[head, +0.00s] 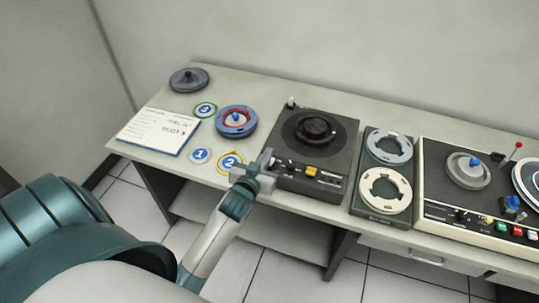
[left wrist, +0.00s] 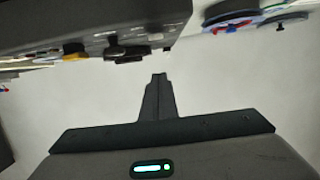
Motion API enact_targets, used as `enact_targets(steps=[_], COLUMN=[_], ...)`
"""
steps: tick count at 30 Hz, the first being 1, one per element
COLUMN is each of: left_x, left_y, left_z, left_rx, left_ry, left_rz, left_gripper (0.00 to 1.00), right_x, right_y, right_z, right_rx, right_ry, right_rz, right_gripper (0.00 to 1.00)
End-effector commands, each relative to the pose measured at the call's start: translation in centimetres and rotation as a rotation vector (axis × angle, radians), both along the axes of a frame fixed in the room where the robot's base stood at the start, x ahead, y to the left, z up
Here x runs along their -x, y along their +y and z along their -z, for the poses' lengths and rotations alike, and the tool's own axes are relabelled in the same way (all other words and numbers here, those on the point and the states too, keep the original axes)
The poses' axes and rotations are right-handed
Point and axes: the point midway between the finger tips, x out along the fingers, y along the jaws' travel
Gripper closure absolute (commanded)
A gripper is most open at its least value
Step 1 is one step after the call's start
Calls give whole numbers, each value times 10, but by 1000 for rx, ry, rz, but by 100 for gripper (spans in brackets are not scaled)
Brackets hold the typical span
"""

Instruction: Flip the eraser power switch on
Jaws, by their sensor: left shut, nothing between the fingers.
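The eraser (head: 342,150) is a dark box with a black round hub on top, standing on the bench. Its front panel carries a yellow button (head: 311,171), a pale label and small dark controls; which one is the power switch I cannot tell. My left gripper (head: 266,162) is shut and empty at the eraser's front left corner, partly covering that end of the panel. In the left wrist view its closed fingers (left wrist: 158,82) point toward the eraser's dark body (left wrist: 70,22), with the panel controls just beyond the tips. Contact cannot be made out. My right gripper is out of view.
The bench's front edge (head: 290,197) runs below my gripper.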

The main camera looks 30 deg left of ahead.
Motion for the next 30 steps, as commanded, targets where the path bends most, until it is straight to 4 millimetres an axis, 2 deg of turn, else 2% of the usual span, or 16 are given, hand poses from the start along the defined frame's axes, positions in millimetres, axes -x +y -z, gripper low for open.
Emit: enact_targets(steps=[6, 12, 18, 30], left_x=[31, 51, 59, 60], left_y=[-8, -12, -14, -14], left_z=[-12, -23, -29, -30], left_rx=[1, 0, 0, 0], left_ry=[0, 1, 0, 0], left_rz=[0, 0, 0, 0], left_gripper=[100, 100, 100, 100], right_x=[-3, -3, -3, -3], right_y=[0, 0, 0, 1], right_z=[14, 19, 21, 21], right_rx=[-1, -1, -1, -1], right_ry=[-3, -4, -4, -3], right_rz=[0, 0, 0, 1], right_gripper=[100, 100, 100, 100])
